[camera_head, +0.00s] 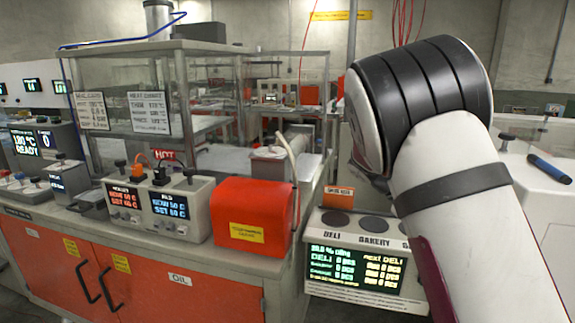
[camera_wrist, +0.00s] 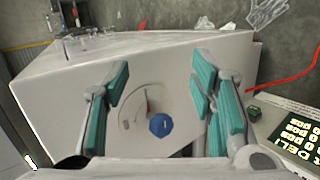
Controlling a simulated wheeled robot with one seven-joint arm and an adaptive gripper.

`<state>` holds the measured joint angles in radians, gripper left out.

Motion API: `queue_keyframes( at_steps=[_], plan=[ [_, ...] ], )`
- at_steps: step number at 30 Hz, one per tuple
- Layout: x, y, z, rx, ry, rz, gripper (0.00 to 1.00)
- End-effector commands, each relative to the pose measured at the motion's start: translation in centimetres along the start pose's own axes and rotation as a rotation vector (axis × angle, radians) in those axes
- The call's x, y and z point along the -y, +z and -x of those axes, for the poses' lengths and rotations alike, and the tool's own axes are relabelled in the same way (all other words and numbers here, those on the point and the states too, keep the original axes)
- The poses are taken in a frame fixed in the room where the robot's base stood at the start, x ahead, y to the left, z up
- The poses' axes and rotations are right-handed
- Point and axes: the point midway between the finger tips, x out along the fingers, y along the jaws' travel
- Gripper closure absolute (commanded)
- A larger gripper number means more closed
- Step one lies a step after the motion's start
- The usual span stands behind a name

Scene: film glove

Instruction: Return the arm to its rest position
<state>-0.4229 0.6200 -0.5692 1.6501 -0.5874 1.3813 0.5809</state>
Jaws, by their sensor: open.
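My arm (camera_head: 470,190) is raised at the right of the head view, bent at a black-banded joint; my gripper is not visible there. In the wrist view my gripper (camera_wrist: 165,100) is open, its teal-padded fingers wide apart with nothing between them. Beyond the fingers is a pale machine panel with a blue knob (camera_wrist: 161,125) and a small dial. I cannot tell the exact distance from the fingers to the panel.
An orange-red box (camera_head: 250,215) and a controller with two displays (camera_head: 160,205) stand on the left counter. A DELI/BAKERY display unit (camera_head: 355,255) is beside my arm. A white surface at the right holds a blue marker-like object (camera_head: 549,168). A glass enclosure (camera_head: 160,100) stands behind.

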Motion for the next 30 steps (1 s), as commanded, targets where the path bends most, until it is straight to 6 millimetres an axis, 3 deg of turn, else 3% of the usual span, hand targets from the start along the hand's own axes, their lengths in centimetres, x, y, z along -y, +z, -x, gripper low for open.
queue_keyframes(
  at_steps=[1, 15, 30],
  plan=[
    [-1.1, 1.4, 0.1, 0.01, -0.072, 0.012, 0.49],
    [-6.0, 14.4, 3.2, -0.078, -0.631, 0.163, 0.49],
    [-9.4, 29.2, 7.0, -0.409, -0.972, 0.237, 0.49]
  ],
)
